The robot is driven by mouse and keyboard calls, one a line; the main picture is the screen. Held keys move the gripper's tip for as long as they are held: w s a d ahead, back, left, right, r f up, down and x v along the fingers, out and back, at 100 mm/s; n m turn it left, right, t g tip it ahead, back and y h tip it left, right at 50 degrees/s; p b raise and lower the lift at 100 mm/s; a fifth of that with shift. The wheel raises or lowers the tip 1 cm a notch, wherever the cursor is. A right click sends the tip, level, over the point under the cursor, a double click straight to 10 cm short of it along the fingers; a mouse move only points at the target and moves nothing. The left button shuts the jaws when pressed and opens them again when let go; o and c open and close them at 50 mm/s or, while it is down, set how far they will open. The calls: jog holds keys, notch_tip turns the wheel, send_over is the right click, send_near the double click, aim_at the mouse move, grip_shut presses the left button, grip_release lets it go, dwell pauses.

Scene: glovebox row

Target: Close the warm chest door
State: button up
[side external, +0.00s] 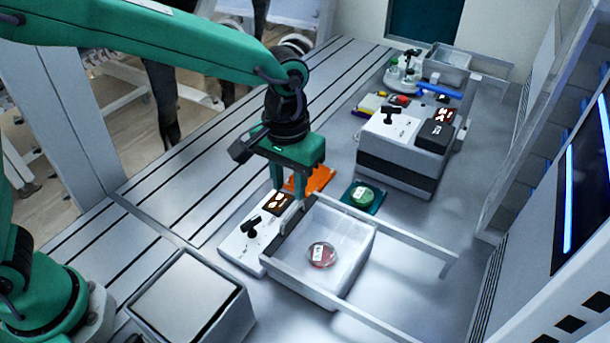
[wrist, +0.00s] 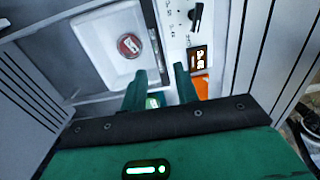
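Two boxy units could be the warm chest; no readable label tells me which. The near white chest (side external: 257,235) has a black knob and an amber-lit display. Its white box-shaped opening (side external: 345,225) is uncovered and shows a clear dish with red contents (side external: 322,254), also seen in the wrist view (wrist: 130,45). A pale bar with a dark strip (wrist: 156,50) runs along the opening's side by the panel. My gripper (side external: 291,197) is at the far end of this bar, fingers pointing down and apart, one on each side of the bar's line. Contact is unclear.
A second grey-white chest (side external: 400,150) with a dark band stands further back. A pale rail (side external: 410,239) juts right. A square bin (side external: 190,300) stands in front.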

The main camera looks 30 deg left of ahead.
jog(key=shift+r, duration=1.25)
jog(key=s+a+r+t, duration=0.1)
jog(key=s+a+r, duration=0.15)
jog(key=a, duration=0.45)
jog(key=s+a+r+t, duration=0.1)
jog(key=s+a+r, duration=0.1)
jog(key=a+r, duration=0.35)
jog(key=s+a+f+t, duration=0.1)
jog(key=s+a+t, duration=0.2)
jog(key=s+a, duration=0.7)
jog(key=shift+s+a+f+t, duration=0.2)
jog(key=shift+s+a+t, duration=0.1)
jog(key=shift+a, duration=0.4)
jog(key=shift+o, duration=0.2)
